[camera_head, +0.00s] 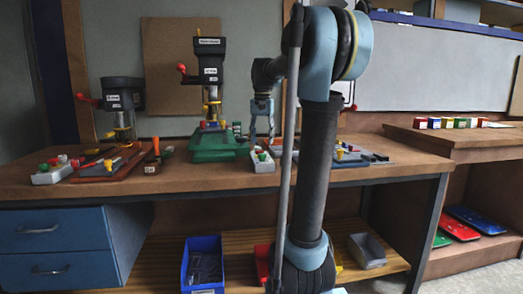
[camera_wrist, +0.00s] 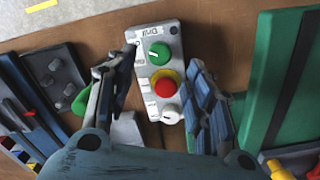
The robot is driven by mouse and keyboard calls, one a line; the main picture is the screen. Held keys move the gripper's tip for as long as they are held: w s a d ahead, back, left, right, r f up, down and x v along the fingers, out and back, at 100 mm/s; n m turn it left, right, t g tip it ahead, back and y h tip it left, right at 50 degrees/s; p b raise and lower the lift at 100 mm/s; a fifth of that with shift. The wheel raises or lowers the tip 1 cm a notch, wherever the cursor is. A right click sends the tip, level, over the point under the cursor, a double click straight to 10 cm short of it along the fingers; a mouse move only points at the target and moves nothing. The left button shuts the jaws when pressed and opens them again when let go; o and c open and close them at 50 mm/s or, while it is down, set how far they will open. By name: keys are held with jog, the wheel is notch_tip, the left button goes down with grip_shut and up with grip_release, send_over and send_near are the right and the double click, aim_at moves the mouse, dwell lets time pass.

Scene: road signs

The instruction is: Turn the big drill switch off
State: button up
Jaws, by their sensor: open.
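The big drill (camera_head: 209,75) stands on a green base (camera_head: 215,145) on the workbench. A grey control box (camera_head: 262,162) sits on the bench just right of that base. In the wrist view the box (camera_wrist: 143,69) has a label reading "Drill", a green knob (camera_wrist: 159,54), a red button (camera_wrist: 166,88) on a yellow collar, and a white knob (camera_wrist: 171,113). My gripper (camera_head: 262,140) is open and empty, pointing down above the box. In the wrist view its fingers (camera_wrist: 162,62) lie on either side of the box. I cannot tell whether they touch it.
A smaller drill (camera_head: 122,100) on a red-brown base (camera_head: 108,163) stands at the left, with another control box (camera_head: 50,172) beside it. Several small tools lie right of my arm. A blue bin (camera_head: 203,262) sits on the lower shelf. The bench front is mostly clear.

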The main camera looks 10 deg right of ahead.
notch_tip(320, 180, up, 6)
dwell(0.4)
